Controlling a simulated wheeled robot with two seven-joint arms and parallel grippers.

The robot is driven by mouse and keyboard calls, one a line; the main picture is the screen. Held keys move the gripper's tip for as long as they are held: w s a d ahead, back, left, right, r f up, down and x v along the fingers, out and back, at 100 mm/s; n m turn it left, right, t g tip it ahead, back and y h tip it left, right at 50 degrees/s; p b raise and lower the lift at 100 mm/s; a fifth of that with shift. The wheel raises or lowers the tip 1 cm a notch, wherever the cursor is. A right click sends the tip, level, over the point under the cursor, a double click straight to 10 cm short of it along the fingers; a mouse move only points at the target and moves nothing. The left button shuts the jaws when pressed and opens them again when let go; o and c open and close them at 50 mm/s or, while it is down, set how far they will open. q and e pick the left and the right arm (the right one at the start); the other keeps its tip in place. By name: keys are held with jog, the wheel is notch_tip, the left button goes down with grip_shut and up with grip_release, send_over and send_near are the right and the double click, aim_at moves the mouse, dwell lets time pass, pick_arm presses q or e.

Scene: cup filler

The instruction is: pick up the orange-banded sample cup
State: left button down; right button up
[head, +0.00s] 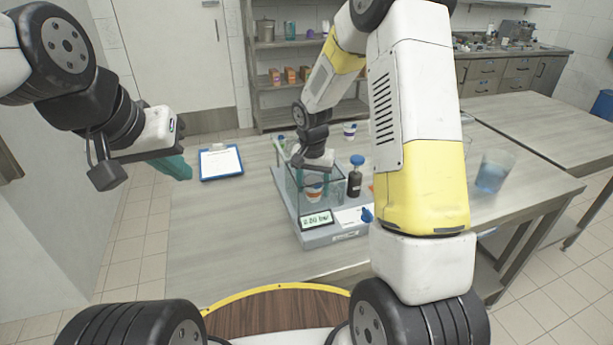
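A small white sample cup with an orange and a blue band (314,192) stands inside a clear-walled box (293,190) on a grey bench device. My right gripper (315,188) reaches down into the box from above, with its teal fingers on either side of the cup. I cannot tell whether the fingers touch the cup, and the gripper partly hides its top. My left gripper (172,168) is held over the left end of the table, away from the cup. Its teal fingers overlap from this angle, so their gap is hidden.
A dark bottle with a blue cap (355,177) stands right beside the box. The device has a lit display (316,220). Another small cup (349,131) stands behind. A clipboard (220,162) lies left, and a beaker of blue liquid (493,172) stands right. The front left tabletop is clear.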

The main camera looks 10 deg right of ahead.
jog(key=shift+c, duration=1)
jog(key=shift+r, duration=0.15)
